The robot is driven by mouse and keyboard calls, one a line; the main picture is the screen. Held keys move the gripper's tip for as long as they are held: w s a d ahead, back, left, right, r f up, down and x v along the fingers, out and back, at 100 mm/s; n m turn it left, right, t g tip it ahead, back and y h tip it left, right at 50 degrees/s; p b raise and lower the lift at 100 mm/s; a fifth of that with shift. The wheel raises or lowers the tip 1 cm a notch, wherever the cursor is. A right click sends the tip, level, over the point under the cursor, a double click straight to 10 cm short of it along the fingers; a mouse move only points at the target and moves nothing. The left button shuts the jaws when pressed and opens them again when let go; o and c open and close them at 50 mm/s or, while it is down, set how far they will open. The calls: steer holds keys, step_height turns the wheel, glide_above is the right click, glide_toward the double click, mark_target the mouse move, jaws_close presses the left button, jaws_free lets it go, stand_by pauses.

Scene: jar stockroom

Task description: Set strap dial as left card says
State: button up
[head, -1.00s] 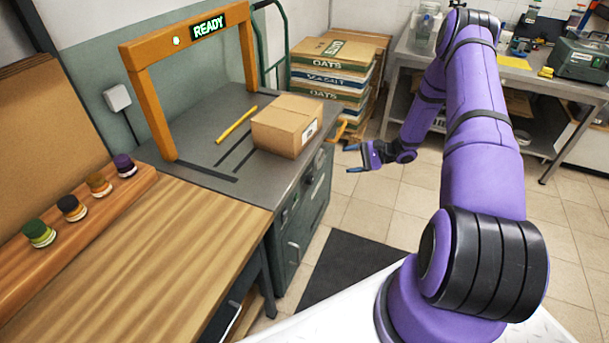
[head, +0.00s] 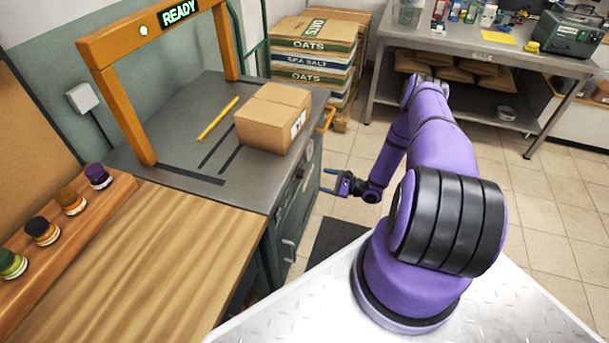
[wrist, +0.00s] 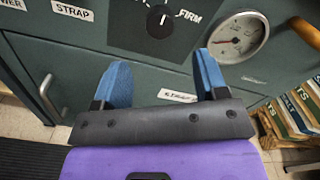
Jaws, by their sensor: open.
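The strap dial (wrist: 160,22) is a dark round knob with a pale pointer mark on a black plate, at the top of the wrist view. "FIRM" is printed to its right; the top of the plate is cut off. My gripper (wrist: 160,80) has two blue fingers spread apart and empty, below the dial in the picture and not touching it. In the head view my gripper (head: 333,181) is beside the front of the grey strapping cabinet (head: 293,195). I cannot pick out a readable left card in either view.
A round gauge (wrist: 238,38) is right of the dial, and a "STRAP" label (wrist: 73,10) is left. A metal handle (wrist: 48,98) sticks out at left.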

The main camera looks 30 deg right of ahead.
mark_target(304, 175)
steer(key=x, duration=0.8)
steer(key=shift+w+a, duration=0.1)
steer(key=shift+w, duration=0.05)
steer(key=shift+c, duration=0.2)
steer(key=c, duration=0.9)
